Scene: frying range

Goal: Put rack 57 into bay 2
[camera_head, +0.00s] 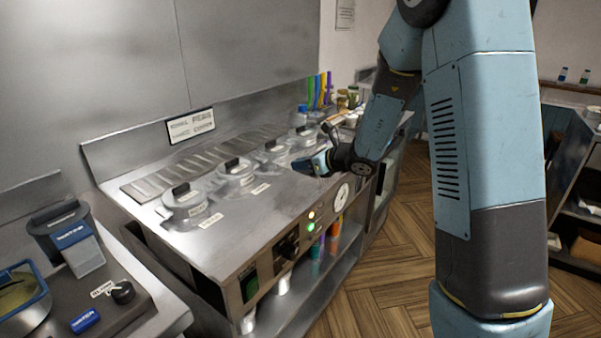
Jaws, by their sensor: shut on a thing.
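My gripper (316,165) is low over the right part of the steel frying range (225,240), near its front edge. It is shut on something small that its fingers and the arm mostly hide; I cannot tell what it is. I cannot identify rack 57.
A slatted steel strip (180,172) runs behind the wells. Coloured upright handles (318,91) and small containers stand at the far end. A side counter at lower left holds a dark blue-labelled device (70,235) and a black knob (122,291). Wooden floor (385,285) is clear.

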